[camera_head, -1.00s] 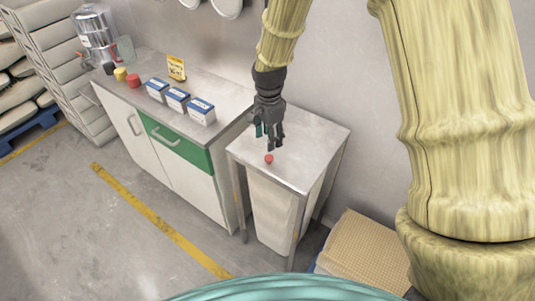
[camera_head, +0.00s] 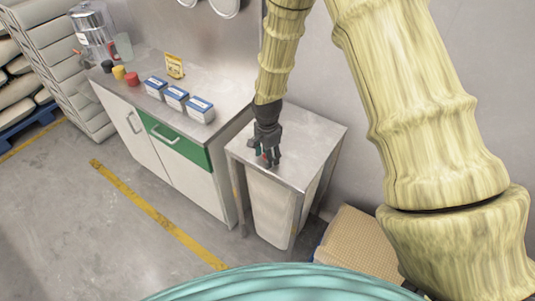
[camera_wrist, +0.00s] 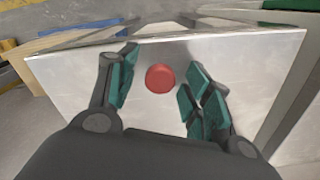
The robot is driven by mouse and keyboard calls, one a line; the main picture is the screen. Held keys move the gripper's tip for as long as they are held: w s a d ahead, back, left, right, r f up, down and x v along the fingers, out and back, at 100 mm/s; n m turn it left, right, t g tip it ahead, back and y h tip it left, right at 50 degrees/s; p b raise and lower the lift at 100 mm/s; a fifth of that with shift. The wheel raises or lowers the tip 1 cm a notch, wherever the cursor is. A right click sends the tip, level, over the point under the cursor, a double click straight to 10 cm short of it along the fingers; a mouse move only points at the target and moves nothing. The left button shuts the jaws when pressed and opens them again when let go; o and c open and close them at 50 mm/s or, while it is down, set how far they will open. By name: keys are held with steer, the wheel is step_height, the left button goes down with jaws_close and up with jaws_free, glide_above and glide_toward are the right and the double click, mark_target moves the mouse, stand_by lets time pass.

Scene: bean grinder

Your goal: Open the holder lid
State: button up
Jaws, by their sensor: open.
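A small round red lid or knob (camera_wrist: 160,78) lies on the metal top of a small side table (camera_wrist: 255,60). In the wrist view my gripper (camera_wrist: 160,90) is open, with its teal-padded fingers on either side of the red piece and apart from it. In the head view my gripper (camera_head: 268,160) points down over the table top (camera_head: 310,135). There its fingers largely hide the red piece, of which a speck shows. I cannot tell whether the red piece covers a holder.
A counter (camera_head: 228,97) to the left bears blue-and-white boxes (camera_head: 176,97), a yellow packet (camera_head: 174,66), small black, yellow and red pieces (camera_head: 131,79), and a metal dispenser (camera_head: 94,33). A white bin (camera_head: 270,208) stands under the table. A tan box (camera_head: 355,240) sits beside it.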

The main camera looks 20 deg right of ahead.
steer(key=shift+f, duration=0.25)
jaws_close()
steer(key=shift+r, duration=0.1)
